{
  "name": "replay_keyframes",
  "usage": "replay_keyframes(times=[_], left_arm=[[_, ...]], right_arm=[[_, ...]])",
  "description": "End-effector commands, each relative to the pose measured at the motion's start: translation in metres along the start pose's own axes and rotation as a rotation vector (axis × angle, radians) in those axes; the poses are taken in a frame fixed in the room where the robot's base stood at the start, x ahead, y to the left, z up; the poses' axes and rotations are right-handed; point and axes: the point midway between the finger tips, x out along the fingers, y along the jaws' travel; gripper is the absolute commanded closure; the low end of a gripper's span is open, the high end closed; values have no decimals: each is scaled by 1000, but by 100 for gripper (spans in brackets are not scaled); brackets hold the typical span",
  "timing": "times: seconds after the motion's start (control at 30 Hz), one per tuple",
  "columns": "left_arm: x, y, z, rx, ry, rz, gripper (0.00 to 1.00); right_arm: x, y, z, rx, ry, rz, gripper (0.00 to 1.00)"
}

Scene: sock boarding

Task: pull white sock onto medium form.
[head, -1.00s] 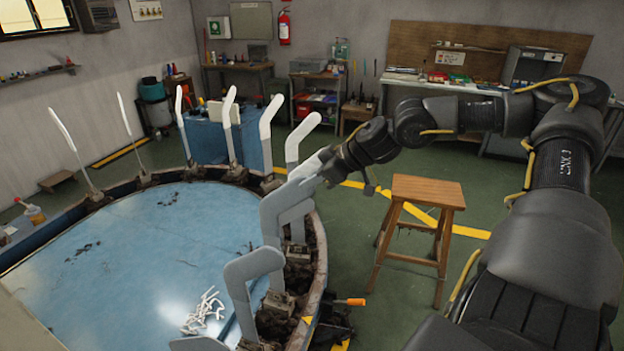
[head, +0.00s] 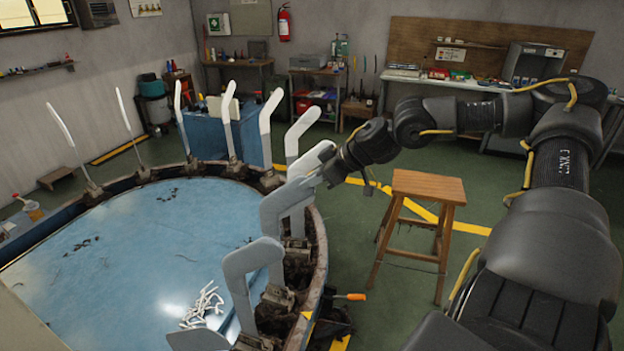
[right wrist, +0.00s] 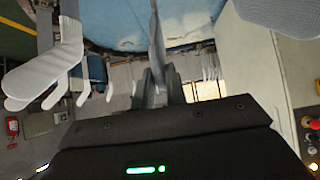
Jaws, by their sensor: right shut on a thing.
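My right gripper (head: 322,176) is at the toe end of a flat grey foot form (head: 283,198) on the round table's near right rim. In the right wrist view its fingers (right wrist: 157,80) are shut on a thin grey piece (right wrist: 155,42), seen edge-on. I cannot tell whether this is bare form or sock cloth. Just behind stands a form with a white sock-like toe part (head: 311,159) and a grey leg; a white-covered form also shows in the wrist view (right wrist: 48,70). No size marks are readable. My left gripper is not in view.
More upright forms, several white-topped, line the rim, including a grey one (head: 250,258) in front. A tangle of thin white pieces (head: 203,306) lies on the blue tabletop (head: 130,250). A wooden stool (head: 427,188) stands right of the table. Open floor surrounds it.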

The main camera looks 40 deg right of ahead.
Motion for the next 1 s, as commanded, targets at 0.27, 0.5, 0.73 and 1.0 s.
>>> replay_keyframes(times=[0.27, 0.5, 0.73, 1.0], left_arm=[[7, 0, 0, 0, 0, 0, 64], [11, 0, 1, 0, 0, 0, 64], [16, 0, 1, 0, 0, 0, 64], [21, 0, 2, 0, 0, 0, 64]], right_arm=[[5, 0, 6, 0, 0, 0, 99], [9, 0, 11, 0, 0, 0, 99], [13, 0, 15, 0, 0, 0, 99], [17, 0, 20, 0, 0, 0, 99]])
